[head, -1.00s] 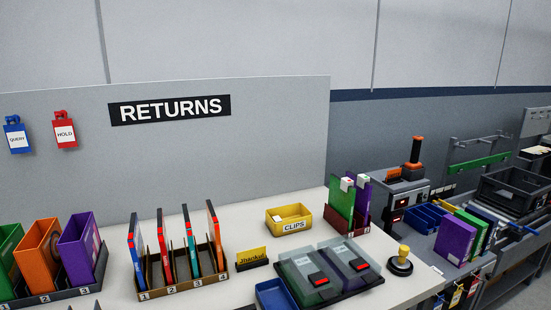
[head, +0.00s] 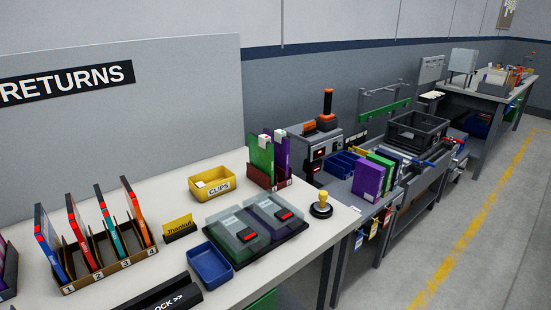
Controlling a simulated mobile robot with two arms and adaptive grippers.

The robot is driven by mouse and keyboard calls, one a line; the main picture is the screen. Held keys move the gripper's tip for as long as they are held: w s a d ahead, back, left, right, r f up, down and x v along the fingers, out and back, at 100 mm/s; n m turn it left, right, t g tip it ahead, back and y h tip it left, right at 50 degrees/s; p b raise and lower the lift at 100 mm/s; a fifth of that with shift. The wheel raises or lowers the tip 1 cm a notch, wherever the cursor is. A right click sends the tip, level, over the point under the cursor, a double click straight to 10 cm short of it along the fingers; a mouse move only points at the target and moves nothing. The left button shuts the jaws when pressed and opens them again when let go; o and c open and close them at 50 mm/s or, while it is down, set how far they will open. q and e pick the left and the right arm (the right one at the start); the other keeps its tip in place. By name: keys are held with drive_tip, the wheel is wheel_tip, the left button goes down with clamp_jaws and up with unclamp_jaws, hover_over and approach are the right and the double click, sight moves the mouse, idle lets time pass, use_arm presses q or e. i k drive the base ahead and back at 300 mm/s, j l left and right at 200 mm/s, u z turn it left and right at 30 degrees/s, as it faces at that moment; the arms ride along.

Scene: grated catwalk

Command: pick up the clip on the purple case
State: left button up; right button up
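A purple case (head: 283,158) stands upright beside a green case (head: 262,156) in a dark red holder (head: 270,182) at the back right of the white table. A small pale piece (head: 280,133) sits on the purple case's top edge; it looks like a clip but is too small to tell for sure. A similar pale piece (head: 265,140) sits on the green case. Another purple case (head: 368,180) stands on the grey bench to the right, with no clip that I can make out. Neither gripper is in view.
A yellow CLIPS bin (head: 212,188), two clear-lidded boxes (head: 236,232), a blue tray (head: 209,265) and a yellow-knobbed stamp (head: 321,203) stand near the holder. A numbered rack (head: 110,270) is at left. The floor (head: 430,260) at right is clear.

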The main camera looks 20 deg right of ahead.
sight(279, 133)
drive_tip(key=i+l+u, duration=0.25)
drive_tip(key=l+u, duration=0.25)
drive_tip(key=l, duration=0.15)
drive_tip(key=i+l+u, duration=0.2)
drive_tip(key=l, duration=0.2)
drive_tip(key=l+u, duration=0.25)
drive_tip(key=l, duration=0.15)
